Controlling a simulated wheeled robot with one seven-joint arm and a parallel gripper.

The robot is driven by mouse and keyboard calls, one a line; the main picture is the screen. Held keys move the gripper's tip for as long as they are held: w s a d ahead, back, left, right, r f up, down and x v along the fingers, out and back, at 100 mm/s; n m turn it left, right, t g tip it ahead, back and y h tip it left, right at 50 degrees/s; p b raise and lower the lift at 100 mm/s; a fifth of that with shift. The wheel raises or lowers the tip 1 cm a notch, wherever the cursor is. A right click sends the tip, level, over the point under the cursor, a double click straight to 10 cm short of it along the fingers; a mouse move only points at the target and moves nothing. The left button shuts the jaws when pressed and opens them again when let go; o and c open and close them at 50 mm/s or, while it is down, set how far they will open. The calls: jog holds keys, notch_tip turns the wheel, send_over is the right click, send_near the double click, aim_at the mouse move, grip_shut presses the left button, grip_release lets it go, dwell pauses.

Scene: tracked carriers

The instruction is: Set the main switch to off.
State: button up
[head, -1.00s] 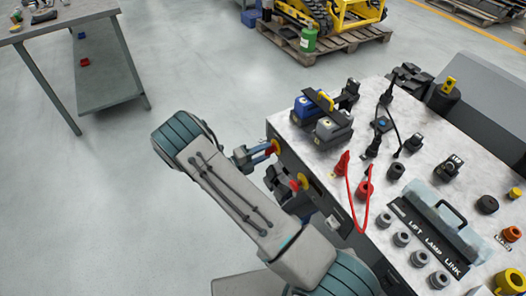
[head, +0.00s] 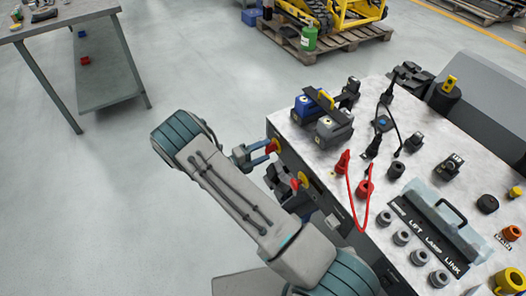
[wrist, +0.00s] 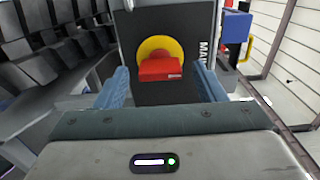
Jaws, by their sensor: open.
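The main switch is a red handle (wrist: 160,70) on a yellow disc on a dark panel, between my fingers in the wrist view. Letters reading "MAI" show at the panel's right edge, the rest cut off. The handle lies crosswise in that view. My gripper (wrist: 161,76) is open, one blue finger on each side of the handle, with narrow gaps visible. In the head view my gripper (head: 264,152) is at the bench's front face, at the upper-left red-and-yellow switch (head: 275,146). The fingertips' depth against the handle is hard to tell.
A second red-and-yellow switch (head: 303,179) sits lower right on the same face. The bench top (head: 300,146) carries a blue and a grey block, plugs, a red cable (head: 350,200) and a labelled panel. The floor to the left is clear up to a grey table (head: 75,22).

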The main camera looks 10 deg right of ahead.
jog(key=b+v, duration=0.1)
jog(key=v, duration=1.2)
jog(key=shift+a+b, duration=0.25)
jog(key=shift+b, duration=0.05)
jog(key=s+d+r+m+g+y+p, duration=0.1)
jog(key=s+d+r+m+g+y, duration=0.4)
jog(key=r+m, duration=0.45)
jog(key=s+d+r+m+g+y+p, duration=0.1)
jog(key=s+d+r+m+g+y, duration=0.25)
jog(key=d+r+m, duration=0.5)
jog(key=s+r+m+t+y+p, duration=0.1)
jog(key=s+r+m+t+y, duration=0.1)
jog(key=s+r+m+y, duration=0.2)
jog(key=s+r+m+t+y+p, duration=0.1)
jog(key=s+r+m+t+y, duration=0.2)
jog(key=m, duration=1.4)
jog(key=shift+s+d+r+m+t+y, duration=0.4)
jog(key=shift+s+r+y, duration=0.45)
jog(key=shift+s+r, duration=2.2)
jog(key=shift+s+f, duration=0.7)
jog(key=shift+f, duration=0.1)
